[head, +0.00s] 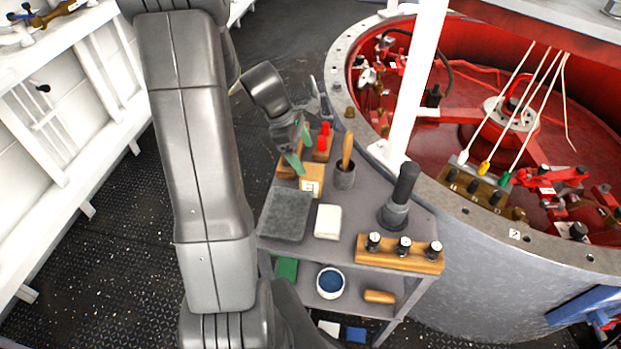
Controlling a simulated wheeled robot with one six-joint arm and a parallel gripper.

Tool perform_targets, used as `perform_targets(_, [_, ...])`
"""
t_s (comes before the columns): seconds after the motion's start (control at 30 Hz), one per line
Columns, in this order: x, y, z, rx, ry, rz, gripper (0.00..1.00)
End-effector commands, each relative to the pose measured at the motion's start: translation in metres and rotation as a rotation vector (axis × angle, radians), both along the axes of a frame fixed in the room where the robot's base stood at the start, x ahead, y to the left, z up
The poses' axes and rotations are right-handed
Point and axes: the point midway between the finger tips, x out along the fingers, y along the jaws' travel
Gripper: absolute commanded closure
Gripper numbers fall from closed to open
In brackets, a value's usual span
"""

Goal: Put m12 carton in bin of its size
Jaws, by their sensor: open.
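A small tan carton-like box (313,179) with a white label stands at the back of the grey cart top; the label is too small to read, so I cannot tell whether it is the m12 carton. My gripper (301,152) has green fingertips and is open just above and behind this box. One fingertip overlaps the box's back left edge in the picture; I cannot tell whether they touch. An orange-brown box (285,168) is partly hidden behind the gripper. A tan holder with red pieces (323,143) stands behind. I cannot make out size marks on any bin.
On the cart top are a dark grey pad (286,214), a white block (328,221), a cup with a wooden handle (345,175), a dark upright tool (398,205) and a wooden gauge rack (400,254). The round red-lined tub (480,240) stands close on the right.

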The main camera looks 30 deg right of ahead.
Motion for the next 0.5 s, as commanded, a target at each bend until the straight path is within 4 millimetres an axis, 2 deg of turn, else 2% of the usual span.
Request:
perform_targets(0.1, [-0.007, -0.006, -0.021, 0.001, 0.003, -0.002, 0.15])
perform_targets(0.2, [-0.009, -0.010, -0.032, 0.002, 0.001, -0.003, 0.15])
perform_targets(0.5, [-0.016, -0.015, -0.053, 0.003, 0.000, -0.003, 0.15])
